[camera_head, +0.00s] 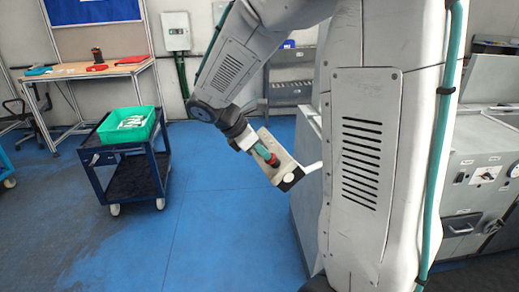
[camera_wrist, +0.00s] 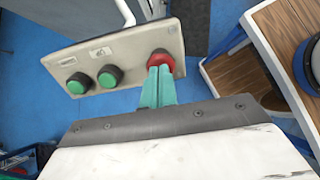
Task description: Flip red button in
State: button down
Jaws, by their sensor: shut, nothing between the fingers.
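A pale control box (camera_wrist: 129,45) with a red button (camera_wrist: 161,57) and two green buttons (camera_wrist: 110,75) is in the wrist view. The red button is at the box's right end. My gripper (camera_wrist: 160,70) is shut with nothing between its teal fingers, and its tips overlap the lower part of the red button. I cannot tell how far the button is pressed in. The green buttons cannot be made out there.
A blue cart (camera_head: 93,156) with a green crate (camera_head: 103,130) stands at the left. A workbench (camera_head: 65,73) is behind it. Grey machinery (camera_head: 480,180) stands at the right. Blue floor (camera_head: 215,210) is clear between the cart and my arm.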

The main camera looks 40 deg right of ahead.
jog(key=shift+s+f, duration=0.35)
jog(key=shift+f, duration=0.15)
jog(key=v, duration=1.5)
jog(key=shift+w+d, duration=0.2)
jog(key=shift+d, duration=0.05)
jog(key=shift+r, duration=0.1)
